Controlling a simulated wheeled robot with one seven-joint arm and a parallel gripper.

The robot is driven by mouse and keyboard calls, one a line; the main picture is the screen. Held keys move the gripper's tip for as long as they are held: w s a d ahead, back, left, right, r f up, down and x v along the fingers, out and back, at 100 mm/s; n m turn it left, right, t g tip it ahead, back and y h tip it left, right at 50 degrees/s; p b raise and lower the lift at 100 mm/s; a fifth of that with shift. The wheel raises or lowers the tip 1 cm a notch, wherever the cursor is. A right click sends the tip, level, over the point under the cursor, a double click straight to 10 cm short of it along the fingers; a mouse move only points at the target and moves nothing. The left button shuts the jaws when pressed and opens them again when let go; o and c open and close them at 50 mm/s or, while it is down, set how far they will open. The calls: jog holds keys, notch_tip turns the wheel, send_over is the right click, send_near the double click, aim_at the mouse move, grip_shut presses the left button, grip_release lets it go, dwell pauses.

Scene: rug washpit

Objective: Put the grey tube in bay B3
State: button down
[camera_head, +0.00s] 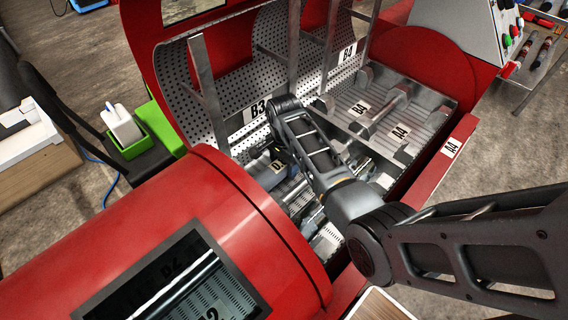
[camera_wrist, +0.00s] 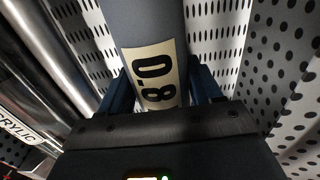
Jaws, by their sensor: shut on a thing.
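In the wrist view, the grey tube (camera_wrist: 150,18) runs up and away between the fingers of my gripper (camera_wrist: 163,85). In the head view, the label of bay B3 (camera_head: 259,108) is on the perforated back wall of the red machine, left of an upright metal divider. My arm reaches into the machine and hides much of the space below that label.
Metal dividers (camera_head: 208,95) stand beside bay B3. A slotted tray (camera_head: 430,113) marked A4 and B4 lies to the right. The red windowed cover (camera_head: 225,190) closes the left front. In the wrist view, shiny tubes (camera_wrist: 45,60) and a partly cut-off "ACRYLIC" label are at left.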

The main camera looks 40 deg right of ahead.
jog(key=shift+c, duration=0.9)
grip_release()
jog(key=shift+f, duration=0.1)
notch_tip(320, 180, up, 12)
jog(key=shift+r, duration=0.15)
